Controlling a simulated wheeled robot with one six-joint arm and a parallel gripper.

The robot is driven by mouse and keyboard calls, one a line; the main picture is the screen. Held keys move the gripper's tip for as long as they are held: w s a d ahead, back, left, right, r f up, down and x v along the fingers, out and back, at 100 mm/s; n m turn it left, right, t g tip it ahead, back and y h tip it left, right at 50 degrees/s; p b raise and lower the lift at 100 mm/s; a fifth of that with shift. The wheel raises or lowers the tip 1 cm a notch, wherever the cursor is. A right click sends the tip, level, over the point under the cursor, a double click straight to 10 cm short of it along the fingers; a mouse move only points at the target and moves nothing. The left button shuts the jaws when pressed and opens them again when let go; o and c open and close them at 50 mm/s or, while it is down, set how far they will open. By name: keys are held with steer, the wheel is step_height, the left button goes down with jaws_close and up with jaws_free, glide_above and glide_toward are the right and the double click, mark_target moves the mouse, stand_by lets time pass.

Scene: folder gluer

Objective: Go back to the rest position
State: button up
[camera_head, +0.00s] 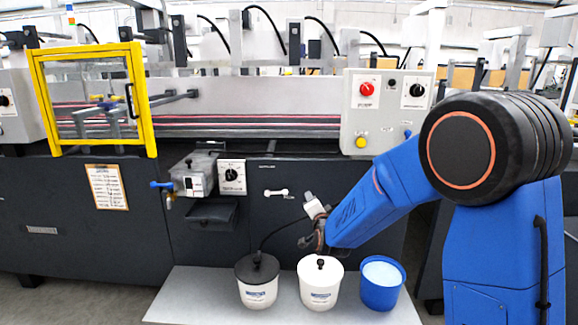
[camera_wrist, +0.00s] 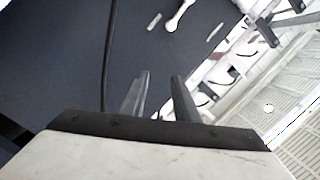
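My gripper (camera_head: 306,242) is at the end of my blue arm in the head view, in front of the dark machine front and just above the white pot. It is small and partly hidden by my wrist there. In the wrist view my gripper (camera_wrist: 161,76) shows its two grey fingers apart with nothing between them. Behind the fingers are the dark machine panel and a white lever handle (camera_wrist: 181,14).
A black-lidded pot (camera_head: 257,292), a white pot (camera_head: 320,294) and an open blue pot (camera_head: 381,296) stand on a grey table (camera_head: 205,300) below my arm. A yellow-framed guard (camera_head: 150,110), a control box (camera_head: 388,125) and a glue unit (camera_head: 197,172) are on the machine.

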steer(key=s+d+r+n+g, duration=0.25)
steer(key=s+d, duration=0.25)
steer(key=s, duration=0.5)
steer(key=s+d+r+n+g, duration=0.1)
steer(key=s+d+n+g, duration=0.2)
steer(key=s+d, duration=0.45)
steer(key=s+d+f+n+g, duration=0.1)
steer(key=s+d+g, duration=0.1)
steer(key=s, duration=0.9)
steer(key=s+d+f+n+g+h, duration=0.1)
steer(key=s+d+f+n+g, duration=0.1)
steer(key=s, duration=1)
steer(key=s+d+f+n+g+h, duration=0.1)
steer(key=s+d, duration=0.3)
steer(key=s, duration=0.7)
steer(key=shift+s+f+n+g, duration=0.15)
steer(key=shift+n+g, duration=0.2)
steer(key=shift+g, duration=0.5)
steer(key=shift+a, duration=0.1)
